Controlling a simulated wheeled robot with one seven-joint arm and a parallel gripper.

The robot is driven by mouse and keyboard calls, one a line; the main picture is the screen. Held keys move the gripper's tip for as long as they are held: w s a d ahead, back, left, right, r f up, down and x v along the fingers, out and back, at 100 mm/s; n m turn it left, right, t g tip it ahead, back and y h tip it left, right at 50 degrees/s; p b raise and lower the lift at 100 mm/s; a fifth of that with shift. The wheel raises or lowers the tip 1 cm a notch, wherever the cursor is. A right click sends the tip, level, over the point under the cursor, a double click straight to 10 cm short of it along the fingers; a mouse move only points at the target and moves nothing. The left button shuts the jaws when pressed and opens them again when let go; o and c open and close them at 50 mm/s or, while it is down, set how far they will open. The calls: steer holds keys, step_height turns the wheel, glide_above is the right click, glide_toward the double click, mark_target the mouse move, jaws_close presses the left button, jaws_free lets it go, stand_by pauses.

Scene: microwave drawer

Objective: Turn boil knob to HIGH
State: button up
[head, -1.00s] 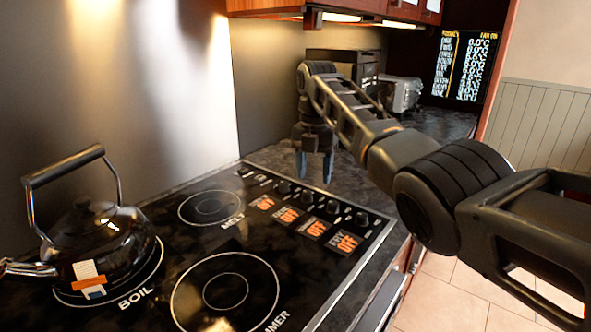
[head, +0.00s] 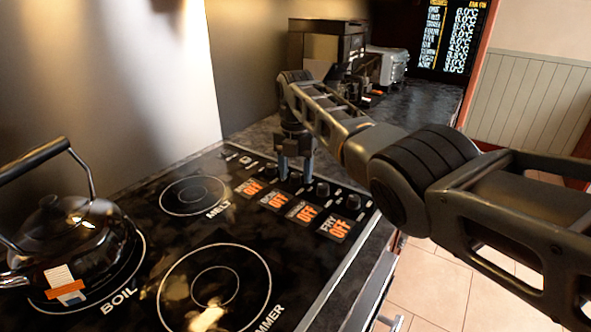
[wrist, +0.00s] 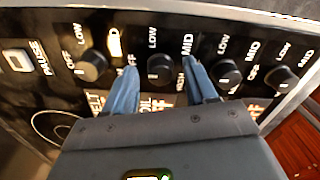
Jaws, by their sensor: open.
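The boil knob (wrist: 160,68) is a small dark round knob, second from the left in a row in the wrist view, with "LOW" and "MID" printed around it. My gripper (wrist: 163,68) is open, with one blue finger on each side of this knob. I cannot tell whether the fingers touch it. In the head view my gripper (head: 295,173) points down at the knob row and mostly hides the boil knob. The boil display (head: 275,200) beside the row shows OFF in orange.
The neighbouring knobs (wrist: 93,65) and (wrist: 227,75) sit close outside the fingers. A dark kettle (head: 72,250) stands on the boil ring at the left. The melt ring (head: 193,196) and front ring (head: 215,285) are bare. Appliances (head: 330,50) stand on the counter behind.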

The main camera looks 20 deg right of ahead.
steer(key=shift+c, duration=0.2)
jaws_close()
stand_by(0.4)
